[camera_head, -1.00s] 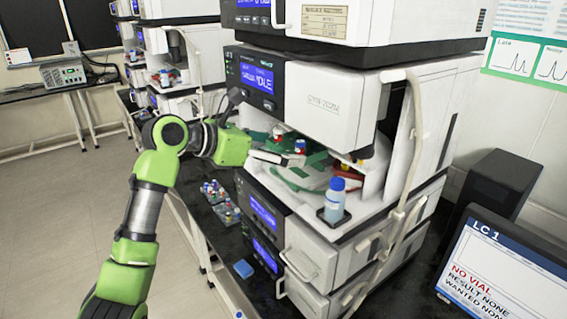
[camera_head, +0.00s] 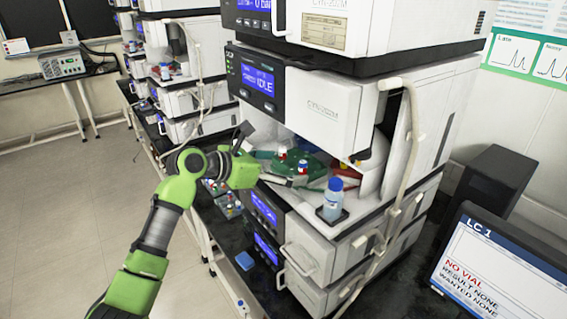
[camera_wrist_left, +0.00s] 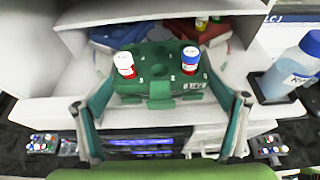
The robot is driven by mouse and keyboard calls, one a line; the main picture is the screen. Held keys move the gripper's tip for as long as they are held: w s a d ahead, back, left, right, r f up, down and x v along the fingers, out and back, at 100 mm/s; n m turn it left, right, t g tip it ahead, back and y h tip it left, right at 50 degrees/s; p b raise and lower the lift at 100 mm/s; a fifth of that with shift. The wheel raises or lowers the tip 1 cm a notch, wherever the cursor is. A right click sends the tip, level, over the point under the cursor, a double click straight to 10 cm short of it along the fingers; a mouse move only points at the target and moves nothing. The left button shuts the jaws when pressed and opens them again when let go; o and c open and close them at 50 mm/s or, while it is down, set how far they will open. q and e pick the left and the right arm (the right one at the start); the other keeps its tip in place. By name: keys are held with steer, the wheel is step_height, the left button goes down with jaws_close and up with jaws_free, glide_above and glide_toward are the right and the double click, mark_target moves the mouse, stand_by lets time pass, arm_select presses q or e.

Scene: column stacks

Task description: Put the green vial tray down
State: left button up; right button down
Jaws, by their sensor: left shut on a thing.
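The green vial tray (camera_wrist_left: 158,62) is in the middle of the left wrist view, with a red-and-white vial (camera_wrist_left: 125,64) on its left and a blue-capped vial (camera_wrist_left: 190,60) on its right. In the head view the tray (camera_head: 312,159) is inside the open white bay of the middle instrument. My left gripper (camera_head: 280,180) reaches in from the left and partly hides it. Whether the tray's underside touches the bay floor cannot be told. My right gripper is not in view.
A blue-capped bottle (camera_head: 333,200) stands on a dark pad at the bay's right front. A blue tray (camera_wrist_left: 115,36) and a red tray (camera_wrist_left: 205,30) lie behind the green tray. The instrument's upper housing (camera_head: 325,105) overhangs the bay. Vial racks (camera_head: 226,204) stand on the bench below.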

arm_select(q)
steer(key=o, duration=1)
steer(key=shift+f, duration=0.1)
steer(key=shift+c, duration=0.2)
steer(key=shift+s+a, duration=0.2)
steer(key=shift+a, duration=0.05)
steer(key=b+v, duration=0.1)
steer(key=v, duration=0.2)
steer(key=b+v, duration=0.1)
steer(key=v, duration=0.3)
steer(key=b+v, duration=0.1)
steer(key=v, duration=0.3)
steer(key=shift+a+r, duration=0.1)
steer(key=shift+r, duration=0.25)
